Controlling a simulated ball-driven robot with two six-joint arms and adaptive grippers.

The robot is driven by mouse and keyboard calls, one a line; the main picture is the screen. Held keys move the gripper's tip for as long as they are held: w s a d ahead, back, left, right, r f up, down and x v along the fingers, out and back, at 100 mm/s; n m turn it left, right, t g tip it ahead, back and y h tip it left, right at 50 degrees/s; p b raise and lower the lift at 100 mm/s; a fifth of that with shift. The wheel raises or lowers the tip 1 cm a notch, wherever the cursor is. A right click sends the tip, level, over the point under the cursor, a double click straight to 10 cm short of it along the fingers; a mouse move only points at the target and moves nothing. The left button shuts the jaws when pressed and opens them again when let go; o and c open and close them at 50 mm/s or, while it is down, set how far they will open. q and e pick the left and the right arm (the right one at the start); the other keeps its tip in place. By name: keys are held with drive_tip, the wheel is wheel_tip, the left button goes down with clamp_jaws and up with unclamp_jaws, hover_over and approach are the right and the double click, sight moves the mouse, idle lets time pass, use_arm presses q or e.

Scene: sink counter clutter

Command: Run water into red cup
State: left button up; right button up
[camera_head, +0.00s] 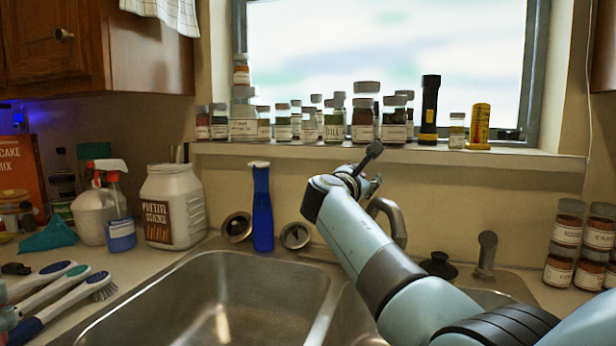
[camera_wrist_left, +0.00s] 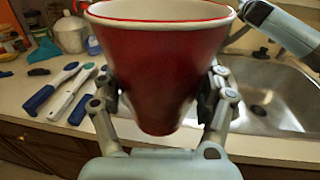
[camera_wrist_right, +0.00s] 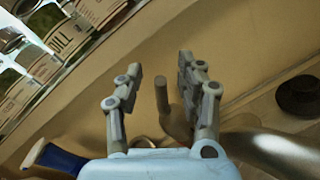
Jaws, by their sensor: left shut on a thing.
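The red cup (camera_wrist_left: 165,60) with a white inside fills the left wrist view. It is upright, and my left gripper (camera_wrist_left: 161,92) is shut on its sides. Neither the cup nor my left gripper shows in the head view. My right gripper (camera_head: 368,180) is above the faucet (camera_head: 388,215), mostly hidden by my own arm. In the right wrist view my right gripper (camera_wrist_right: 157,72) is open. A thin upright post (camera_wrist_right: 162,95), perhaps the faucet lever, shows between its fingers; I cannot tell whether they touch it. The curved metal faucet (camera_wrist_right: 270,148) shows at lower right.
The steel sink (camera_head: 215,285) lies in front. A blue bottle (camera_head: 262,210) stands behind it. Spice jars (camera_head: 333,122) line the sill. Brushes (camera_head: 60,295), a spray bottle (camera_head: 119,215) and a white jar (camera_head: 172,205) crowd the left counter. Stacked jars (camera_head: 580,245) stand right.

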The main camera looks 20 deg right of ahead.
drive_tip(key=shift+c, duration=0.3)
clamp_jaws()
use_arm(q)
wheel_tip(320, 180, up, 4)
drive_tip(key=p, duration=0.3)
drive_tip(key=shift+w+p, duration=0.1)
drive_tip(key=shift+p, duration=0.25)
use_arm(e)
drive_tip(key=shift+w+r+n+g, duration=0.3)
drive_tip(key=shift+w+r+n, duration=0.1)
drive_tip(key=shift+r, duration=0.3)
use_arm(q)
drive_tip(key=shift+r+p, duration=0.5)
use_arm(e)
drive_tip(key=shift+w+y, duration=0.2)
drive_tip(key=shift+y, duration=0.2)
drive_tip(key=shift+f, duration=0.15)
use_arm(q)
drive_tip(key=shift+f, duration=0.1)
drive_tip(key=shift+a, duration=0.1)
use_arm(e)
drive_tip(key=shift+o, duration=0.3)
unclamp_jaws()
drive_tip(key=shift+w+a+f+n, duration=0.1)
drive_tip(key=shift+n, duration=0.2)
